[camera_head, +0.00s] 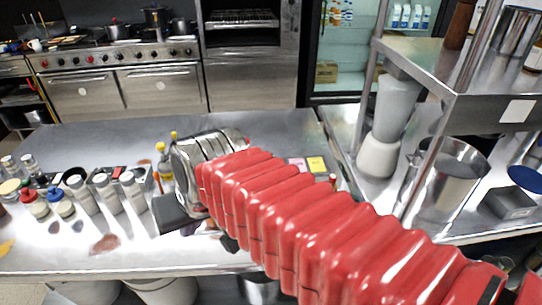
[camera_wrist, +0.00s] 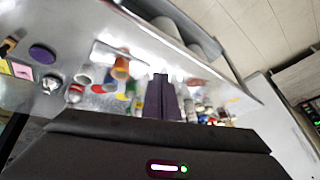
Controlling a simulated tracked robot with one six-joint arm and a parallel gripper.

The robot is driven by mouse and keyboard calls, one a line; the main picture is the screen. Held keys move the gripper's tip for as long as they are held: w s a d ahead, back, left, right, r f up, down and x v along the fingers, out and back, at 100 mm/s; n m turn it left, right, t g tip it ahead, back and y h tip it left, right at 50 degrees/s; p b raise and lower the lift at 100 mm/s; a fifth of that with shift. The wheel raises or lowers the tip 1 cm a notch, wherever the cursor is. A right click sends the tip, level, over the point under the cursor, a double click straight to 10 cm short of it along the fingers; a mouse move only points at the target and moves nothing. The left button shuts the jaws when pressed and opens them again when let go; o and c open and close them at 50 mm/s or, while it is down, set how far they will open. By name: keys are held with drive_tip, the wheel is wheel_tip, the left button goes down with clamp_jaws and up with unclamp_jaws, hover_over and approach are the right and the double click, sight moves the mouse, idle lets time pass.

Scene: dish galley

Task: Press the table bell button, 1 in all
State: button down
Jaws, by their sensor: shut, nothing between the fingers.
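A small silver domed thing on a dark base, which looks like the table bell (camera_wrist: 50,83), stands on the steel counter at the left of the wrist view. It is small and blurred, and its button is not clear. In the head view I cannot make it out; my red arm covers part of the counter. My gripper (camera_wrist: 160,88) shows in the wrist view with its two dark fingers together and nothing between them. It is above the counter, to the right of the silver thing and apart from it.
A purple disc (camera_wrist: 42,54) and coloured notes lie near the silver thing. Shakers and bottles (camera_head: 105,190) crowd the counter's left side. A steel shelf with a blender (camera_head: 380,145) and a metal pitcher (camera_head: 450,175) stands right. The counter's back (camera_head: 100,135) is clear.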

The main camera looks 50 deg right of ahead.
drive_tip(key=w+d+r+m+t+y, duration=0.1)
drive_tip(key=w+d+m, duration=1.25)
drive_tip(key=d, duration=0.25)
drive_tip(key=w+d+f+m+t, duration=0.1)
drive_tip(key=d+m, duration=0.4)
drive_tip(key=d, duration=0.8)
drive_tip(key=w+d+f+m+t+h, duration=0.1)
drive_tip(key=d+m, duration=0.4)
drive_tip(key=d, duration=0.8)
drive_tip(key=shift+w+f+m+t, duration=0.4)
drive_tip(key=shift+w+f, duration=0.35)
drive_tip(key=shift+f, duration=0.15)
drive_tip(key=shift+f, duration=0.15)
drive_tip(key=shift+f, duration=4.25)
drive_tip(key=shift+f, duration=0.1)
drive_tip(key=shift+f, duration=0.3)
